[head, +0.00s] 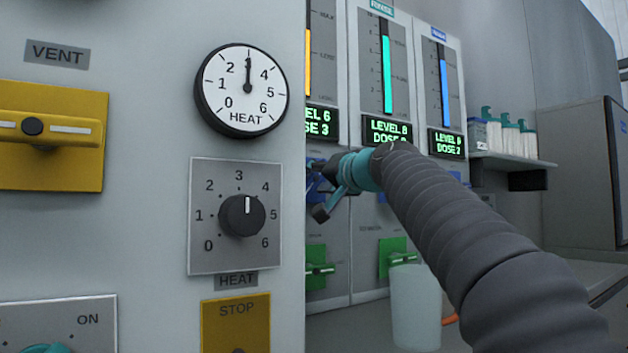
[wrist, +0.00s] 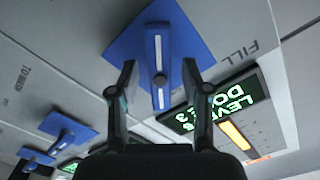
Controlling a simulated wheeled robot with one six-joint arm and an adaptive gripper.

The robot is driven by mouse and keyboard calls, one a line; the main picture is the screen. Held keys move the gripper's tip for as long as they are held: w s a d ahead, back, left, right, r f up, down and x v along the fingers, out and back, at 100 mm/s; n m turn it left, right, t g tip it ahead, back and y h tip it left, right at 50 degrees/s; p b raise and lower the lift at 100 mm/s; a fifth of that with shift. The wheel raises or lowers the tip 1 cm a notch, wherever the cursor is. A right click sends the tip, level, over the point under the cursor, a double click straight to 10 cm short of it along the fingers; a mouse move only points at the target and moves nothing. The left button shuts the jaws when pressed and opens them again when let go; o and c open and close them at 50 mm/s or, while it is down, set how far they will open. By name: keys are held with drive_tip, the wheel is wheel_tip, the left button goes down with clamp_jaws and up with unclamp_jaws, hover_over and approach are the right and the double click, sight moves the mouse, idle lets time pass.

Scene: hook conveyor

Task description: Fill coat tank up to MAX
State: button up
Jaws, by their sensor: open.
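The leftmost tank panel, partly hidden behind a grey cabinet, has an orange level gauge (head: 308,60) and a green display (head: 321,122) reading level 6, dose 3. Its name is not visible; the panel beside it is labelled RINSE. In the wrist view, a blue valve handle (wrist: 158,48) on a blue plate stands beside the word FILL. The orange gauge (wrist: 238,136) and display (wrist: 215,103) show there too. My gripper (wrist: 160,72) is open, with one finger on each side of the handle; contact is unclear. In the head view my gripper (head: 328,190) is at this panel, its fingertips partly hidden.
The grey cabinet at left carries a yellow VENT handle (head: 45,127), a HEAT dial (head: 242,90) and a HEAT knob (head: 241,216). Green valves (head: 320,270) sit below my arm. A translucent container (head: 415,310) stands under it. More blue handles (wrist: 62,137) line the panels.

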drive_tip(key=v, duration=1)
drive_tip(key=shift+s+d, duration=0.25)
drive_tip(key=shift+s, duration=0.1)
idle(0.3)
